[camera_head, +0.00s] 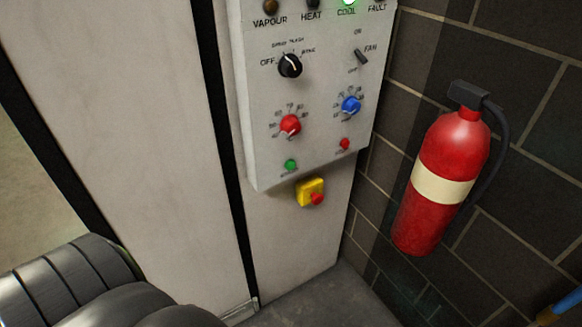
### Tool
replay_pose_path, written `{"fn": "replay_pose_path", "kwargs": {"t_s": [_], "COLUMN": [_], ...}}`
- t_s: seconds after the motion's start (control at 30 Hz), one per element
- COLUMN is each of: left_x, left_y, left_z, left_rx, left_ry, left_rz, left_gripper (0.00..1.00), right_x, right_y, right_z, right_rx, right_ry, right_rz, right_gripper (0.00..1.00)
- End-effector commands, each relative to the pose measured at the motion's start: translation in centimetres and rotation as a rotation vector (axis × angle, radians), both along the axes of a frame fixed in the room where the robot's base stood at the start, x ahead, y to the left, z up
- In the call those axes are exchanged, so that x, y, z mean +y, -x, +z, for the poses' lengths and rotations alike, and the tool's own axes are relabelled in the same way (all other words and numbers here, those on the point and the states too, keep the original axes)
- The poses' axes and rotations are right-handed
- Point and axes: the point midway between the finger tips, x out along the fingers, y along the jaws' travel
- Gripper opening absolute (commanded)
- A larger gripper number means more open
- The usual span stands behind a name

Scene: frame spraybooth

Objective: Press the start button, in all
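A light grey control panel (262,120) hangs on a pale booth wall. A small green button (290,165) is near its lower left; its label is too small to read. A small red button (344,144) is at the lower right. Above them are a red knob (289,125), a blue knob (351,104) and a black selector knob (290,65). The COOL lamp (347,3) glows green. Neither gripper shows in the head view; a dark rounded shape fills the lower left corner.
A yellow box with a red mushroom button (311,193) sits just below the panel. A red fire extinguisher (441,180) with a cream band hangs on the dark block wall at right. A blue and yellow object (560,308) shows at the lower right. The space before the panel is clear.

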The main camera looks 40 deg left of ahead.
Motion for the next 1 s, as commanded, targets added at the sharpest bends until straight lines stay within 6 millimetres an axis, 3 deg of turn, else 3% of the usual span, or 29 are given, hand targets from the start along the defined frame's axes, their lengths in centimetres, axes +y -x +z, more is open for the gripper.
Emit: {"fn": "replay_pose_path", "kwargs": {"t_s": [0.13,1.0], "left_x": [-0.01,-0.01], "left_y": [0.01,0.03], "left_z": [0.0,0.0], "left_rx": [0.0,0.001], "left_ry": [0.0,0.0], "left_rz": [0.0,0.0], "left_gripper": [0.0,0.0], "right_x": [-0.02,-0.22], "right_y": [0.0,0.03], "right_z": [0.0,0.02], "right_rx": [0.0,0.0], "right_ry": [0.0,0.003], "right_rz": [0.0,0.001], "right_gripper": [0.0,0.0]}}
